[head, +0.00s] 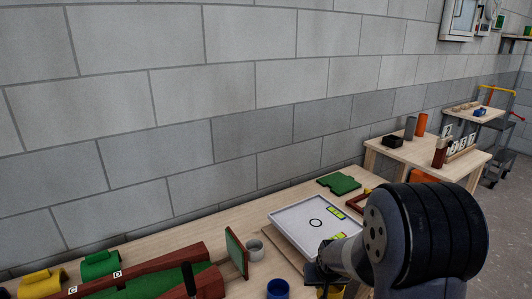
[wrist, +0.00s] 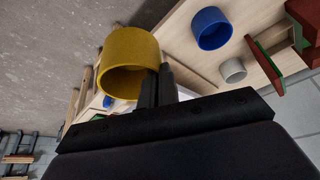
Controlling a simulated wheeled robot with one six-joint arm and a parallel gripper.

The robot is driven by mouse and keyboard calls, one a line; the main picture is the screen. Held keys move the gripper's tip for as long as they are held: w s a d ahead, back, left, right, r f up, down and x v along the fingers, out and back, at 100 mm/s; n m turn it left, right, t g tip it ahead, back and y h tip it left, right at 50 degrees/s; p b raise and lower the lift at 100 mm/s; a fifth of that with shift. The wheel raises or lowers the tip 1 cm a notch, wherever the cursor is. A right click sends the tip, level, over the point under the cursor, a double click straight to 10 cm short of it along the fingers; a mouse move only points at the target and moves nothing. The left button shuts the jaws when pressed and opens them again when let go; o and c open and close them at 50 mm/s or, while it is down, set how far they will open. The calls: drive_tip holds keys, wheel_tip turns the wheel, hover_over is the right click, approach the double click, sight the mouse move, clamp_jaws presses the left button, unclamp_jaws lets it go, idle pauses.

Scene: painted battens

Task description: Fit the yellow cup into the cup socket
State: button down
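The yellow cup (wrist: 150,48) is large and close in the wrist view, its open mouth facing down-left in the picture. My gripper (wrist: 160,80) has its dark fingers close together at the cup's right side, shut on its wall. In the head view my gripper (head: 320,276) is at the lower right, mostly hidden by my arm, with a little of the yellow cup (head: 331,292) below it. No cup socket is clearly identifiable; a white tray (head: 290,216) with a black ring outline lies just behind the gripper.
A blue cup (head: 278,289) and a small grey cup (head: 255,250) stand left of my gripper. A red-and-green structure (head: 205,282) fills the bench's left front. A green plate (head: 339,184) lies behind the tray. A block wall backs the bench.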

drive_tip(key=shift+w+r+p, duration=0.15)
drive_tip(key=shift+r+p, duration=0.4)
drive_tip(key=shift+r, duration=0.15)
drive_tip(key=s+f, duration=0.4)
drive_tip(key=f, duration=0.1)
drive_tip(key=shift+s+f, duration=0.15)
drive_tip(key=shift+f, duration=0.1)
drive_tip(key=shift+f, duration=0.1)
